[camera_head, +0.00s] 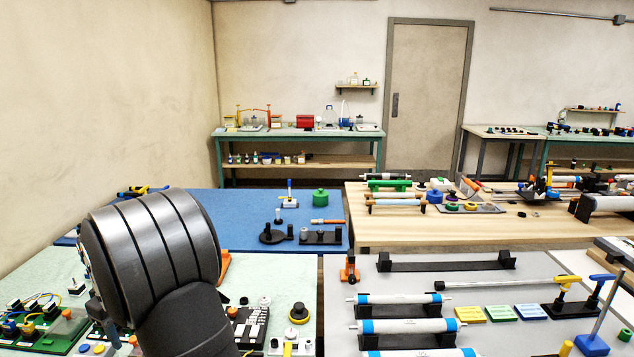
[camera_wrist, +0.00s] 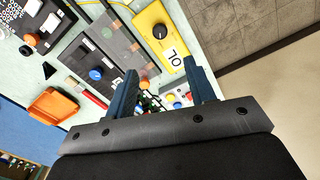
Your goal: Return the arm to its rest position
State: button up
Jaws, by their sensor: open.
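My gripper (camera_wrist: 163,95) shows in the wrist view with its two blue fingers apart and nothing between them. It is open and hangs above the pale green table (camera_wrist: 50,72). My gripper's fingers are not visible in the head view. There a large dark, ribbed part of my own arm fills the lower left and hides part of the green table (camera_head: 30,268) and some of what lies on it.
Below the fingers are a yellow box (camera_wrist: 160,38) with a black knob, a grey panel (camera_wrist: 122,45) and an orange tray (camera_wrist: 54,106). The floor (camera_wrist: 270,30) shows beyond the table edge. A blue table (camera_head: 235,210) and a grey table (camera_head: 400,285) with white rollers stand nearby.

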notch_tip(320, 180, down, 15)
jog(key=shift+f, duration=0.2)
jog(key=shift+r+m, duration=0.2)
jog(key=shift+m, duration=0.2)
jog(key=m, duration=0.4)
jog(key=shift+m, duration=0.4)
jog(key=m, duration=0.6)
jog(key=shift+r, duration=0.8)
jog(key=shift+f, duration=0.1)
jog(key=shift+f, duration=0.75)
jog(key=n, duration=0.4)
jog(key=shift+r, duration=0.1)
jog(key=n, duration=0.5)
